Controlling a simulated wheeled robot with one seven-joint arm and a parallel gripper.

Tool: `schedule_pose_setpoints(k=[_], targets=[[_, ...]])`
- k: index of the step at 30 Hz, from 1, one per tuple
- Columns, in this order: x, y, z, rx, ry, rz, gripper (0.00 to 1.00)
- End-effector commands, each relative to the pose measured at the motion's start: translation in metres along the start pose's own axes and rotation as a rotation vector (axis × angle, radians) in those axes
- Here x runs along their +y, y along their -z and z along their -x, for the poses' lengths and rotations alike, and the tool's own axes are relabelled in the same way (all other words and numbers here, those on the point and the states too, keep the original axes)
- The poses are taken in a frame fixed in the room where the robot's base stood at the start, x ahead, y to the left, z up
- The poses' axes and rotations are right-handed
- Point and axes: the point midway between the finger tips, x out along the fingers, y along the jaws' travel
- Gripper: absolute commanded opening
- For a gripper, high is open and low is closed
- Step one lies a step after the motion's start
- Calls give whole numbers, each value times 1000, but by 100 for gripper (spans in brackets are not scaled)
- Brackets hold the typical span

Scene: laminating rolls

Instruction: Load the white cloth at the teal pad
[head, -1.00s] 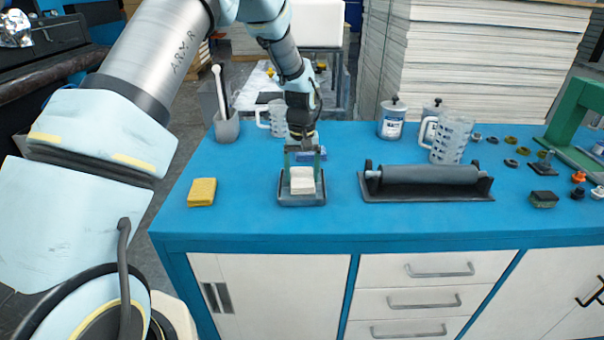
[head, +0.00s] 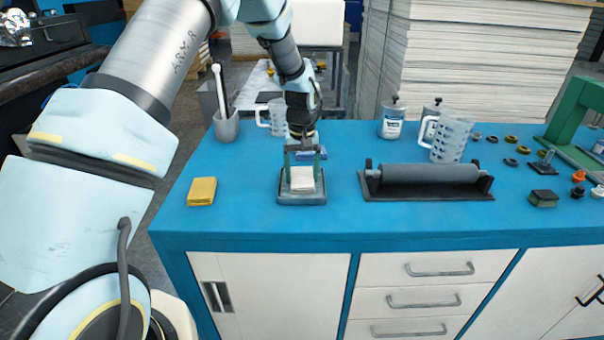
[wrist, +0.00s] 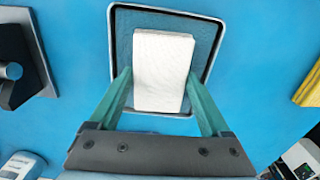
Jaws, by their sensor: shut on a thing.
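The white cloth (head: 302,180) is a small folded block over the shallow dark tray (head: 302,200) on the blue bench. In the wrist view the cloth (wrist: 162,70) lies over the teal pad (wrist: 122,50) that lines the pale-rimmed tray. My gripper (head: 303,178) points down, with its green fingers at the left and right sides of the cloth. The gripper (wrist: 160,92) is shut on the cloth. The cloth looks in contact with the pad, but its underside is hidden.
A yellow sponge (head: 202,191) lies left of the tray. A dark roller in its stand (head: 428,181) is to the right. A grey cup with a white-handled tool (head: 226,126), jugs and a labelled can (head: 392,121) stand behind. Bare blue bench lies in front.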

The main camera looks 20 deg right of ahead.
Motion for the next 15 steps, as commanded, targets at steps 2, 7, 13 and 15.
schedule_pose_setpoints(k=[2, 7, 13, 15], targets=[[0, -1, -2, -2, 1, 0, 37], [0, -1, -1, -3, 1, 0, 37], [0, -1, 12, -2, 1, 0, 37], [0, -1, 18, -2, 1, 0, 37]])
